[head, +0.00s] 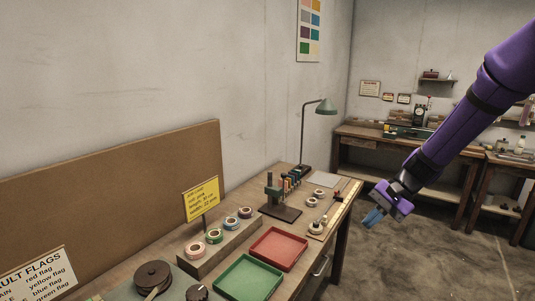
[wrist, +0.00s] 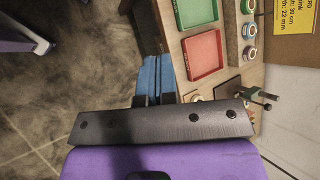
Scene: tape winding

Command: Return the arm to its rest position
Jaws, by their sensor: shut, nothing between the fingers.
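My purple arm reaches in from the upper right in the head view. My gripper (head: 373,218) hangs past the right edge of the workbench (head: 232,227), over the floor and apart from the bench. Its blue fingers are together with nothing between them. In the wrist view the blue fingers of my gripper (wrist: 154,78) point up the picture, beside the bench edge. The black palm bar hides part of the bench there.
On the bench are a red tray (head: 278,248), a green tray (head: 248,279), tape rolls (head: 231,224) on a block, a dark stand (head: 280,208) and a lamp (head: 325,106). A second bench (head: 380,134) stands behind. The floor (head: 410,255) right of the bench is clear.

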